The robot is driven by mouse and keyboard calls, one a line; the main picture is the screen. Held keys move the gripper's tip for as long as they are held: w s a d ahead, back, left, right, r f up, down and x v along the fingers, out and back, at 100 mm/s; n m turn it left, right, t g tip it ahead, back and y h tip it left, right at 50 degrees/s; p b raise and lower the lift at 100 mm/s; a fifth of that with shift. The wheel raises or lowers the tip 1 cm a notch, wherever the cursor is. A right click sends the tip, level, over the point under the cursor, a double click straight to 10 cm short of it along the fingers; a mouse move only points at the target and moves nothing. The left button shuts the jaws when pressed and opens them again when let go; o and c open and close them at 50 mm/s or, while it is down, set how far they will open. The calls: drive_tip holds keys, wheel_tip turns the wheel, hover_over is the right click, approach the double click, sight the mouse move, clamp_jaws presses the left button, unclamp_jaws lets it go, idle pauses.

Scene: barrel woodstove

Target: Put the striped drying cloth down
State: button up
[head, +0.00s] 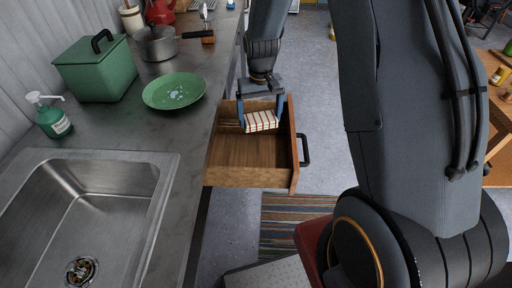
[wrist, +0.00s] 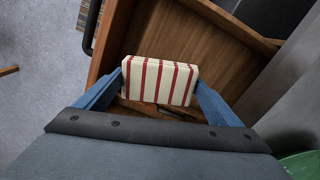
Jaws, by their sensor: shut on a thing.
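The striped drying cloth (head: 261,121) is a folded white bundle with red stripes. My gripper (head: 260,115) is shut on it, one blue finger at each end. In the head view the cloth shows over the far part of an open wooden drawer (head: 292,165). In the wrist view the cloth (wrist: 160,82) lies between the fingers, with the drawer's wooden floor (wrist: 182,32) behind it. I cannot tell whether the cloth touches the drawer floor. The near part of the drawer looks bare. Some thin wooden item shows just below the cloth in the wrist view, partly hidden.
The drawer has a dark handle (head: 306,150) on its right front. The counter (head: 125,125) to the left holds a green plate (head: 174,91), a green bin (head: 98,70), a soap bottle (head: 51,118), a saucepan (head: 156,44) and a sink (head: 120,190). A striped rug (head: 285,225) lies on the floor.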

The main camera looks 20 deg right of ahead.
drive_tip(key=m+b, duration=0.2)
drive_tip(key=b, duration=0.4)
hover_over(260, 158)
drive_tip(key=w, duration=0.1)
wheel_tip(260, 158, down, 5)
drive_tip(key=shift+r, duration=0.2)
drive_tip(key=shift+m, duration=0.7)
drive_tip(key=f, duration=0.3)
drive_tip(key=f+b, duration=0.1)
drive_tip(key=f, duration=0.3)
drive_tip(key=s+f, duration=0.1)
drive_tip(key=f, duration=0.3)
drive_tip(key=shift+f, duration=0.2)
drive_tip(key=shift+f, duration=0.15)
drive_tip(key=o, duration=0.7)
drive_tip(key=shift+o, duration=0.2)
